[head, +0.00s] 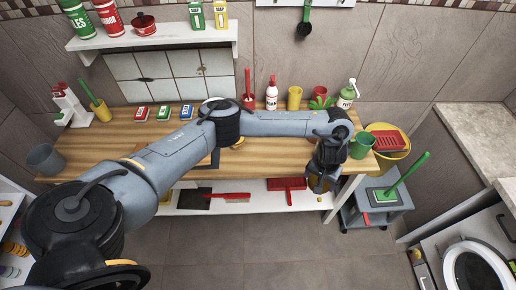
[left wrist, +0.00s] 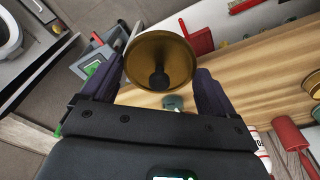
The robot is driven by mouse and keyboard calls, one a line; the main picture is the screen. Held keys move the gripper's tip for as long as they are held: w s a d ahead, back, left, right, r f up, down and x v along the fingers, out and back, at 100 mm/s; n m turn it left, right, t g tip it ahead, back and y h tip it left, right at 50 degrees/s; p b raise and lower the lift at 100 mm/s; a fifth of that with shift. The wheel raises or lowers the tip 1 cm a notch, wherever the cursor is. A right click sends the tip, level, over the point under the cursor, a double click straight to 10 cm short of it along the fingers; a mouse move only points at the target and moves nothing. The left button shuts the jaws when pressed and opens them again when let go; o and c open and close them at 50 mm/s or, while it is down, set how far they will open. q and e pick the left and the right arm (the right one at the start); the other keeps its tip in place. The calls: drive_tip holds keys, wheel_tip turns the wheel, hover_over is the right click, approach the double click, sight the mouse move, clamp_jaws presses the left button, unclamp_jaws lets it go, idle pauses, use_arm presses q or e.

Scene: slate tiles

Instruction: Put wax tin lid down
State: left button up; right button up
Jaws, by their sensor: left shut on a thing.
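The wax tin lid (left wrist: 158,40) is a round, brass-coloured dish shape with a dark knob-like spot at its middle. In the left wrist view it sits between the two dark fingers of my left gripper (left wrist: 158,80), which is shut on it. In the head view my left gripper (head: 321,187) points down at the front right edge of the wooden worktop (head: 185,152). The lid is mostly hidden there and I cannot make it out. A small yellow round thing (head: 238,143) on the worktop is partly covered by my arm; I cannot tell what it is. My right gripper is not in view.
A green cup (head: 362,146) stands just right of my left gripper. A red dustpan (head: 287,184) lies on the lower shelf. The worktop's left part has free room.

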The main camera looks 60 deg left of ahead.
use_arm(q)
drive_tip(key=s+a+r+n+p, duration=0.1)
drive_tip(key=s+a+n+p, duration=0.1)
drive_tip(key=s+a+p, duration=0.15)
use_arm(e)
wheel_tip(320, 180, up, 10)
drive_tip(key=p, duration=0.5)
use_arm(q)
drive_tip(key=n+b, duration=0.2)
drive_tip(key=b, duration=0.4)
hover_over(255, 163)
drive_tip(key=d, duration=0.1)
wheel_tip(255, 163, down, 6)
drive_tip(key=shift+s+a+f, duration=0.1)
drive_tip(key=shift+a+f, duration=0.2)
drive_tip(key=shift+a, duration=0.15)
drive_tip(key=shift+f+b, duration=0.75)
drive_tip(key=shift+f, duration=1.2)
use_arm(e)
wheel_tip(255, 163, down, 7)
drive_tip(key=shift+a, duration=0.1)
use_arm(q)
drive_tip(key=o, duration=0.8)
drive_tip(key=shift+f, duration=0.1)
drive_tip(key=shift+c, duration=0.2)
